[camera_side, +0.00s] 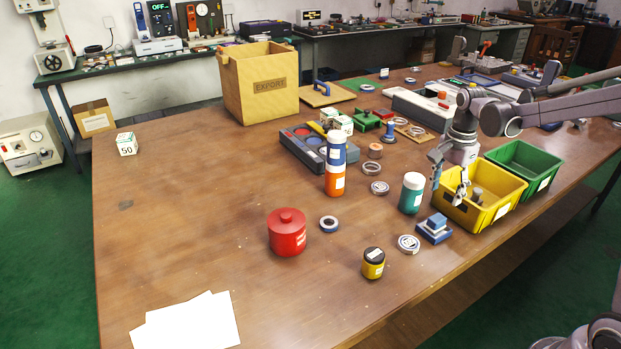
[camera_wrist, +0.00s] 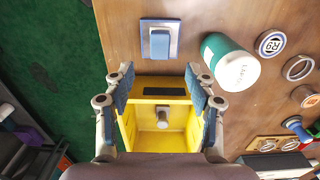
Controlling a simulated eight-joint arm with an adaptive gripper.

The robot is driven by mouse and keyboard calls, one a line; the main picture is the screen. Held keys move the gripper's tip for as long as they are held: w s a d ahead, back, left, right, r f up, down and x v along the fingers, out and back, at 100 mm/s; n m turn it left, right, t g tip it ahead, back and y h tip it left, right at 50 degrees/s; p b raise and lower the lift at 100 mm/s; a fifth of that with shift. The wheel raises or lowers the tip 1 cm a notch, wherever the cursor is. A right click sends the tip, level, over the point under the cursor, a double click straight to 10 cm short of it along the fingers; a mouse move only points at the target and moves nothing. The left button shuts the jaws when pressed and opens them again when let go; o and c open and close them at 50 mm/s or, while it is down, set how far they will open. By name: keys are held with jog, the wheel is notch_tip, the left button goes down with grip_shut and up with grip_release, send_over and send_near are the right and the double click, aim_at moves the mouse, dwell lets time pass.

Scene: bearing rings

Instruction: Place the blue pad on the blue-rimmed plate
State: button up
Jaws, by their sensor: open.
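A small blue pad (camera_side: 437,221) rests on a low square plate (camera_side: 433,236) with blue and pale parts, on the table in front of the yellow bin. In the wrist view the pad (camera_wrist: 160,43) lies on the plate (camera_wrist: 145,27), toward its lower edge in the picture. I cannot tell whether it is fully seated. My gripper (camera_side: 449,182) is open and empty, above the yellow bin and apart from the pad. In the wrist view its two fingers (camera_wrist: 160,88) stand wide apart over the bin, and the pad lies beyond the fingertips.
The yellow bin (camera_side: 447,209) holds a grey part (camera_side: 477,195); a green bin (camera_side: 541,158) stands beside it. A green-and-white bottle (camera_side: 411,196) stands close to the plate.

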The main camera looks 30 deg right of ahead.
jog(key=s+a+r+n+t, duration=0.3)
jog(key=s+a+r+n, duration=0.2)
jog(key=a+r+n, duration=0.25)
jog(key=s+a+f+n+t, duration=0.1)
jog(key=s+a+n+t, duration=0.3)
jog(key=s+a+n, duration=0.2)
jog(key=a+n, duration=0.2)
jog(key=n, duration=0.2)
jog(key=shift+s+a+f, duration=0.25)
jog(key=shift+s, duration=0.1)
